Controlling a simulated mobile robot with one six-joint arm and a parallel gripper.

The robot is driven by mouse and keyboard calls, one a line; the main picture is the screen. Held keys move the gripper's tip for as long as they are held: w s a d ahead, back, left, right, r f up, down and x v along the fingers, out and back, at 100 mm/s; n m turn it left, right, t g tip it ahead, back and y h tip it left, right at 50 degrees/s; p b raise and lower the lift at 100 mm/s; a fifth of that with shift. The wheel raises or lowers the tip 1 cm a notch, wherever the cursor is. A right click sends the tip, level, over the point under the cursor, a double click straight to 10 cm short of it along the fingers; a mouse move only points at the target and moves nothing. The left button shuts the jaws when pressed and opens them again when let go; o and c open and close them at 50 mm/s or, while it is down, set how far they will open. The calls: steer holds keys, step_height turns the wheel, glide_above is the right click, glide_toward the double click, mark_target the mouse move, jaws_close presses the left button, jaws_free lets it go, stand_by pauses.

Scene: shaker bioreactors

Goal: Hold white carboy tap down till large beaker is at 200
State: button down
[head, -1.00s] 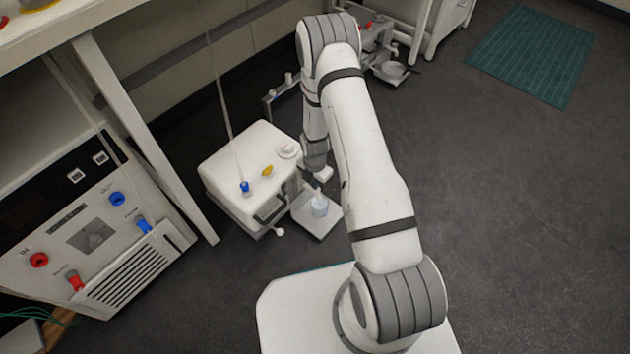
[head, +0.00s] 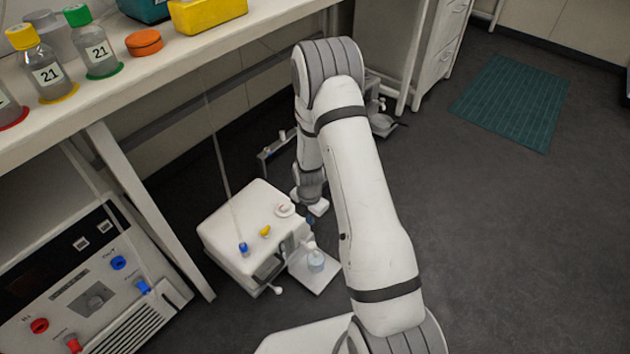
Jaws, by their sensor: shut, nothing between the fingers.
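The white carboy (head: 228,247) stands on the floor at centre left, with blue, yellow and white fittings on top. Its tap is too small to make out on the side facing the beaker. A clear beaker (head: 315,261) with pale bluish contents stands on a light flat plate (head: 318,282) just right of the carboy. Its scale and level cannot be read. My gripper (head: 311,219) is small in view, beyond the beaker and near the carboy's far right corner. It is shut and empty, apart from the beaker in the picture.
A bench (head: 160,62) with labelled bottles and a yellow box (head: 207,12) is at upper left. A control unit (head: 95,285) with red and blue fittings is at lower left. A tube rises from the carboy. Open floor (head: 490,240) lies right.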

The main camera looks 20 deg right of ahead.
steer(key=s+r+m, duration=0.2)
steer(key=r+m, duration=0.3)
steer(key=r, duration=0.5)
steer(key=s+r+m+b, duration=0.1)
steer(key=r+m, duration=0.4)
steer(key=r, duration=0.5)
steer(key=shift+s+d+m+t, duration=0.15)
steer(key=shift+s+m+t, duration=0.2)
steer(key=shift+s, duration=0.45)
steer(key=shift+f, duration=0.1)
steer(key=s+r+m+p, duration=0.4)
steer(key=r+p, duration=0.5)
steer(key=r, duration=0.6)
steer(key=s+r+m+t+p, duration=0.1)
steer(key=s+r+m+p, duration=0.4)
steer(key=r, duration=1)
steer(key=s+r+m+t+p, duration=0.1)
steer(key=s+r+m+p, duration=0.4)
steer(key=r+p, duration=0.9)
steer(key=s+r, duration=0.2)
steer(key=s, duration=0.1)
steer(key=shift+d, duration=0.3)
